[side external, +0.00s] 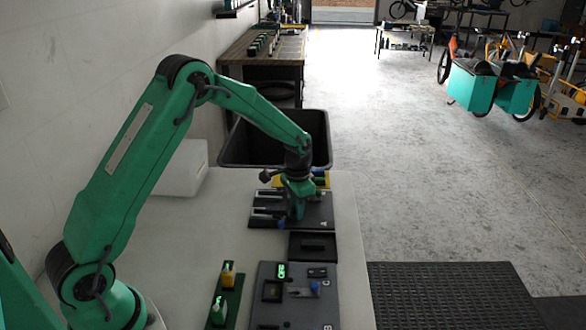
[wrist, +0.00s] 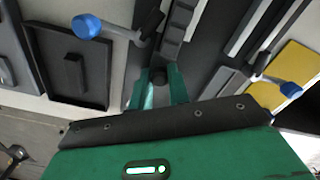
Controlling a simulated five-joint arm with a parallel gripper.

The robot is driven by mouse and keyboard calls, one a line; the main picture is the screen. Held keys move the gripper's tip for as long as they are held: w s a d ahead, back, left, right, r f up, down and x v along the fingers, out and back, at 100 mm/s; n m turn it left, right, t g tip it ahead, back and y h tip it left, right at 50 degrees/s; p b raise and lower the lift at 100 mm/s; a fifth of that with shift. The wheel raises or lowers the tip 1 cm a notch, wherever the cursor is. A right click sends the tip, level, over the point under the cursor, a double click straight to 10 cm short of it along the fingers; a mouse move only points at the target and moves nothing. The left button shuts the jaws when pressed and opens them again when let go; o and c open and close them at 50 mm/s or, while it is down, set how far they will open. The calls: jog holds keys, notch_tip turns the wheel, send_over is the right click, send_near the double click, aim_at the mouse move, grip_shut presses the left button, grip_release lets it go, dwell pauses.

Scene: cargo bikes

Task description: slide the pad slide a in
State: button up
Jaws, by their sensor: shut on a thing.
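My gripper (side external: 297,212) points down over the dark board (side external: 318,212) marked A in the side view. In the wrist view, my gripper's green fingers (wrist: 157,92) are shut on a small dark round knob (wrist: 158,75). The knob appears to be the handle of pad slide a. Next to it a grey stepped strip (wrist: 172,38) runs away from the fingers; whether it is joined to the knob I cannot tell. The fingers hide the knob in the side view, and my gripper body hides the near part of the board in the wrist view.
Blue-tipped levers (wrist: 87,26) stand either side of the fingers. A dark square plate with a raised bar (side external: 313,246) lies nearer the camera, before a panel with a green display (side external: 282,271). A green tray (side external: 233,297) holds small bottles. A black bin (side external: 275,140) stands behind.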

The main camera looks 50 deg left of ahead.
aim_at(288, 213)
jog(key=shift+s+a+f, duration=0.15)
jog(key=shift+s+a, duration=0.3)
jog(key=shift+s, duration=0.1)
jog(key=shift+s+a+f, duration=0.15)
jog(key=shift+s+a, duration=0.3)
jog(key=shift+s, duration=0.05)
jog(key=o, duration=0.7)
jog(key=shift+s, duration=0.1)
jog(key=shift+d+r, duration=0.1)
jog(key=shift+r, duration=0.15)
jog(key=shift+w+r, duration=0.2)
jog(key=shift+r, duration=2)
jog(key=w+d+r, duration=0.3)
jog(key=w+d, duration=0.1)
jog(key=shift+w, duration=0.15)
